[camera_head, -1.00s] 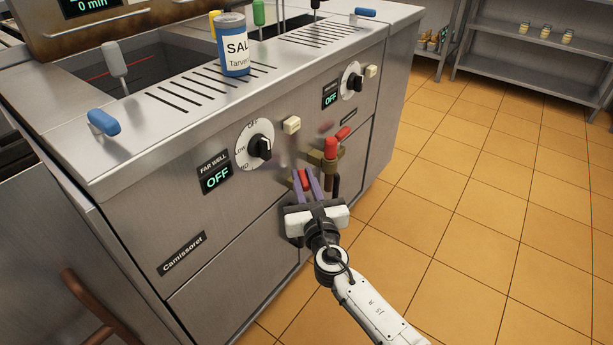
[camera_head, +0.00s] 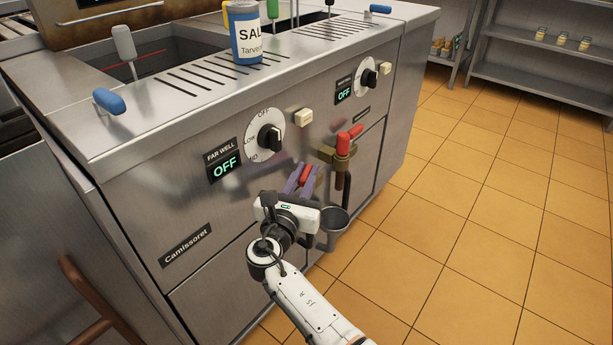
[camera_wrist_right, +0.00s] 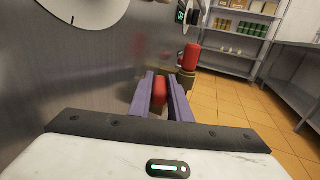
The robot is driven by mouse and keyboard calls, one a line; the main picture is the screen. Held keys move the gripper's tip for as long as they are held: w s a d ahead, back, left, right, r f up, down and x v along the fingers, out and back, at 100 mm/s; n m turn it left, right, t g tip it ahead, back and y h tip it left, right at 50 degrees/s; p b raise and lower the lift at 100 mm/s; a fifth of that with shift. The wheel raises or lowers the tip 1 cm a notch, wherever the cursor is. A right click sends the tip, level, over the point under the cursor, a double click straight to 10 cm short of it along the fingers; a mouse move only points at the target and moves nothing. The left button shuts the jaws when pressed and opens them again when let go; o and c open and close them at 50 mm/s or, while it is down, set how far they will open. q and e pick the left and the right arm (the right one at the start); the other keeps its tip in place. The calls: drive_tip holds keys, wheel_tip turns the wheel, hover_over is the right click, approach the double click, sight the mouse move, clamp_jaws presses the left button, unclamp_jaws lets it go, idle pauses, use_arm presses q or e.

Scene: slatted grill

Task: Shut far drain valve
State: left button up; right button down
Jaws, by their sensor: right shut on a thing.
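The far drain valve's red handle (camera_head: 305,175) is on the steel front, below and right of the FAR WELL display (camera_head: 225,165). My right gripper (camera_head: 303,179) is shut on this handle, its purple fingers on either side of it. In the right wrist view the red handle (camera_wrist_right: 159,92) also shows between the fingers. The gripper hides most of the valve body. A second valve, brass with red handles (camera_head: 344,145), stands just right of the gripper. My left gripper is not in view.
A dial (camera_head: 267,138) and a cream switch (camera_head: 303,117) are above. A salt can (camera_head: 247,35) stands on the top. Tiled floor (camera_head: 480,190) on the right is clear.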

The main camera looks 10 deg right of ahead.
drive_tip(key=c, duration=1.6)
unclamp_jaws()
drive_tip(key=shift+c, duration=0.2)
